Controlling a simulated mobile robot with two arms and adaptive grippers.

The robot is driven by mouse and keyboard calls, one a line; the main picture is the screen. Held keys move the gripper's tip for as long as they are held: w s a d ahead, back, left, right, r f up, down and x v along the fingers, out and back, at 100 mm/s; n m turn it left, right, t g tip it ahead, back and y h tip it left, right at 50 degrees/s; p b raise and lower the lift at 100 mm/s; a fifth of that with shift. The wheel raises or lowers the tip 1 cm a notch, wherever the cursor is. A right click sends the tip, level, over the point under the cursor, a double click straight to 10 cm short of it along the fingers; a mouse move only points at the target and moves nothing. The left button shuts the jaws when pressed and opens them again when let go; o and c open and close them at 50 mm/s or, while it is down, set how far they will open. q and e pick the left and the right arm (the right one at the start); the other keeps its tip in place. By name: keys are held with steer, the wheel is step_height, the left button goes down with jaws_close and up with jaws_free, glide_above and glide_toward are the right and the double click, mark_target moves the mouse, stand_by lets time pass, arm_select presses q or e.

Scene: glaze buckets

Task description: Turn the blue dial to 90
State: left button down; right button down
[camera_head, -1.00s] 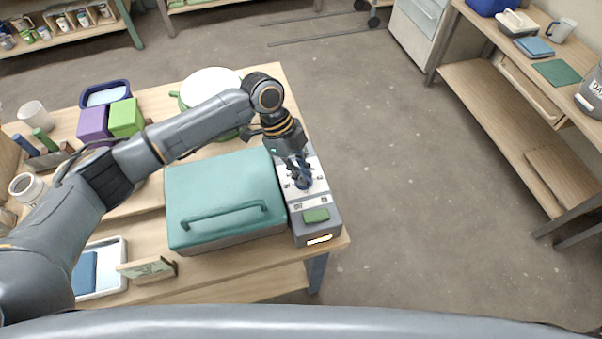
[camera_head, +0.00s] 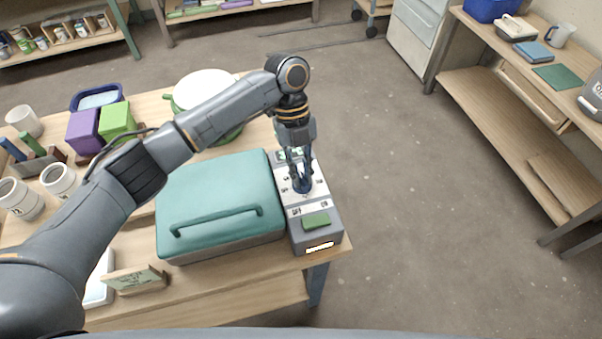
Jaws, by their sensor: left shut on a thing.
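The blue dial (camera_head: 302,186) sits on the white top face of a grey control box (camera_head: 318,242) at the right end of the wooden table. My left gripper (camera_head: 301,178) points down over the box and is shut on the dial, its fingers on either side of it. The fingers partly hide the dial, and small dark marks surround it; I cannot read which one it points to. A green button (camera_head: 316,220) and a lit display strip (camera_head: 319,248) are on the near end of the box. My right gripper is not in view.
A teal lidded case (camera_head: 218,196) with a handle stands right beside the box on its left. A white-lidded green pot (camera_head: 207,88) is behind it. Purple (camera_head: 84,132) and green (camera_head: 116,118) blocks and white mugs are further left. Open floor lies right of the table.

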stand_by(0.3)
arm_select(q)
steer(key=c, duration=1.4)
jaws_free()
steer(key=shift+o, duration=0.2)
steer(key=v, duration=1.2)
steer(key=shift+s+d+f, duration=0.1)
steer(key=shift+d, duration=0.05)
